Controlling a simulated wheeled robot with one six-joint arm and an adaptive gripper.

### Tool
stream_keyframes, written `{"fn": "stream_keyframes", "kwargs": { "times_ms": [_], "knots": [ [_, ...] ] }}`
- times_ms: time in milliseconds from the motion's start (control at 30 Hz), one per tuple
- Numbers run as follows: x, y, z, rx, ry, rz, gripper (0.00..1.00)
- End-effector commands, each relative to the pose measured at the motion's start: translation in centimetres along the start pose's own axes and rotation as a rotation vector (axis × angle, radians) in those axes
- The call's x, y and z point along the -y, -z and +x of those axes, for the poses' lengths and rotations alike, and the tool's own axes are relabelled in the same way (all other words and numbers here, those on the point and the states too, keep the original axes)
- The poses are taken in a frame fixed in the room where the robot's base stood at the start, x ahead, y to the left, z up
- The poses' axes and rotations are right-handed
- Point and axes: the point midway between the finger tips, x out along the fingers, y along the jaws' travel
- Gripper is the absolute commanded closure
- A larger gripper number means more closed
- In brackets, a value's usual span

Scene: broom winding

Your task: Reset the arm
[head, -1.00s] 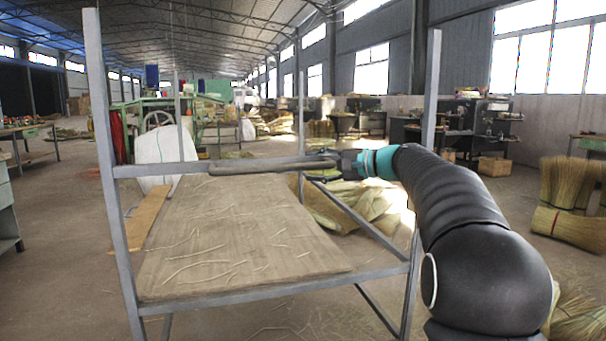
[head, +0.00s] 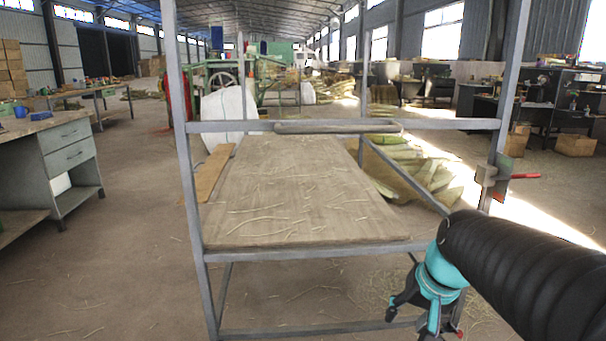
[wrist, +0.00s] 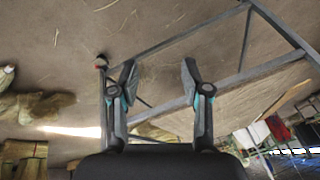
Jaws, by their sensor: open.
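My gripper (head: 425,322) is low at the right in the head view, fingers pointing down, in front of the metal frame's right side. It is open and holds nothing. In the wrist view its two fingers (wrist: 158,72) are spread apart with nothing between them, and the frame's bars show beyond. My black and teal arm comes in from the right edge.
The grey metal frame (head: 185,150) carries a wooden board (head: 300,200) strewn with straw. A grey-brown rod (head: 338,127) lies along its crossbar. A red-handled clamp (head: 490,178) sits on the right post. A drawer bench (head: 72,150) stands left; floor between is open.

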Motion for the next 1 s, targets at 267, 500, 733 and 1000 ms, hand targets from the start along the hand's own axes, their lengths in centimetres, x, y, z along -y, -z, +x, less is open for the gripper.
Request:
{"fn": "stream_keyframes", "kwargs": {
  "times_ms": [267, 500, 733, 1000],
  "knots": [
    [-2.2, -9.3, -0.9, -0.058, -0.132, -0.234, 0.53],
    [-1.4, -12.3, -2.7, -0.144, -0.113, -0.316, 0.53],
    [-0.7, -12.5, -3.4, -0.172, -0.095, -0.344, 0.53],
    [-0.7, -12.5, -3.4, -0.172, -0.095, -0.342, 0.53]
  ]
}}
